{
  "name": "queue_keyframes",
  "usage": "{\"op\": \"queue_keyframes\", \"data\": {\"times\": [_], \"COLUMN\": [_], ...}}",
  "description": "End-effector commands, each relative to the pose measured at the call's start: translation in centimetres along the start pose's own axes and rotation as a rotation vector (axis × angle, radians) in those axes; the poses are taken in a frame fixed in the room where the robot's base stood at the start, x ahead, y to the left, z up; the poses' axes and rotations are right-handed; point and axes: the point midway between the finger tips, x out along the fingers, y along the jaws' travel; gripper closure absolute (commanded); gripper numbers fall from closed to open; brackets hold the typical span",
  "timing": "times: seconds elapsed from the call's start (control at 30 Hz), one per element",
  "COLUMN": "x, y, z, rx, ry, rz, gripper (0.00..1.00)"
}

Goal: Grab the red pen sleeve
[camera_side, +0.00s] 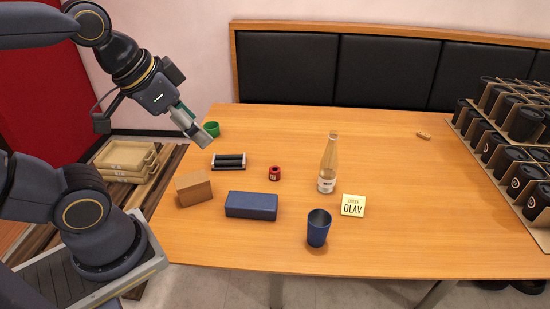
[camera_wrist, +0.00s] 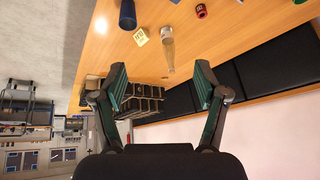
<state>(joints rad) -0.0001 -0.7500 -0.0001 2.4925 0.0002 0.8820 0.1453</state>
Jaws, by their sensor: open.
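A small red cylinder (camera_side: 274,173), the only red object on the table and seemingly the pen sleeve, stands near the middle. It has a dark opening on top and a pale mark on its side. In the wrist view it shows at the top edge (camera_wrist: 201,11). My gripper (camera_side: 204,137) is up at the left, above the table's back left part and well apart from the red sleeve. In the wrist view its two fingers (camera_wrist: 161,72) are spread wide with nothing held between them.
A blue box (camera_side: 251,206), brown box (camera_side: 194,188), black roller-like item (camera_side: 229,161) and green cup (camera_side: 212,129) lie around the sleeve's left. A bottle (camera_side: 328,165), blue cup (camera_side: 318,229) and "OLAV" card (camera_side: 353,206) stand right. Racked black cups (camera_side: 526,122) fill the far right.

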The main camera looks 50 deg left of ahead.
Motion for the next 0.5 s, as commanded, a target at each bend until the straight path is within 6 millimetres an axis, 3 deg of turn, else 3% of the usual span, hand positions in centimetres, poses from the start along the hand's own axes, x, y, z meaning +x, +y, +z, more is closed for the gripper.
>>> {"op": "queue_keyframes", "data": {"times": [0.1, 0.27, 0.37, 0.5], "x": [-1.4, -0.3, 1.7, 6.8], "y": [-0.1, -1.0, -2.0, -4.5], "z": [-4.1, -10.0, -13.2, -17.4], "rx": [0.223, 0.486, 0.607, 0.754], "ry": [0.083, 0.074, 0.046, -0.005], "rz": [-0.028, -0.073, -0.082, -0.058], "gripper": [0.27, 0.27, 0.27, 0.27]}}
